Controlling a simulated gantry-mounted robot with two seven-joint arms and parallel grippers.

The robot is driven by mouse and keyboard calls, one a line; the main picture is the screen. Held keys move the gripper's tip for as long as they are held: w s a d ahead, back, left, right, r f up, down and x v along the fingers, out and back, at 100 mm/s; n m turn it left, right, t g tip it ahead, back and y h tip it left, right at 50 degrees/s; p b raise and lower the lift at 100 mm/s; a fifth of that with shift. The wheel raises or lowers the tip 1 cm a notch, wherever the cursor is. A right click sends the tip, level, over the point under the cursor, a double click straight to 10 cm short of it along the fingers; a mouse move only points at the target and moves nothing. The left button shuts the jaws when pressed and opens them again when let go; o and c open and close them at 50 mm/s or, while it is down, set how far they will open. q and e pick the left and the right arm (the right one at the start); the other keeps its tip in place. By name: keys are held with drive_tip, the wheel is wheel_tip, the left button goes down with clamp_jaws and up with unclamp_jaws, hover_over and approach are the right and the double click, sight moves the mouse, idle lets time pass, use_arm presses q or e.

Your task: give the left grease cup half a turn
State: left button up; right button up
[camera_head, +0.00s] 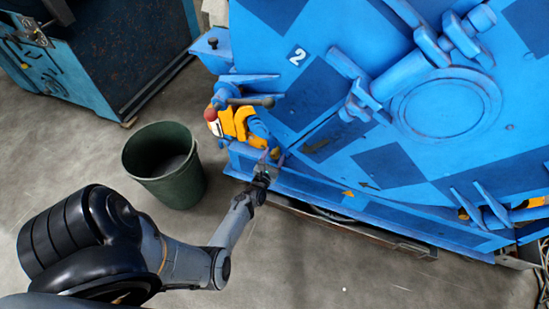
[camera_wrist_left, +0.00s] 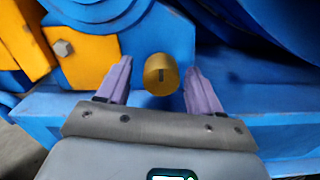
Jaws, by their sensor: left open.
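My left gripper (camera_wrist_left: 158,80) is open, one purple finger on each side of the cup, with a visible gap on both sides. How deep the fingers reach around it is hard to tell. In the head view my left gripper (camera_head: 269,165) is at the machine's lower left ledge, and the cup is too small there to make out clearly. My right gripper is not in view.
The big blue drum machine (camera_head: 310,95) fills the right. A green bin (camera_head: 178,185) stands to the left. A blue ledge (camera_wrist_left: 285,125) runs below the cup.

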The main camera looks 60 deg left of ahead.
use_arm(q)
drive_tip(key=shift+w+a, duration=0.25)
drive_tip(key=shift+w, duration=0.15)
drive_tip(key=c, duration=1)
drive_tip(key=shift+c, duration=0.2)
drive_tip(key=shift+m, duration=0.3)
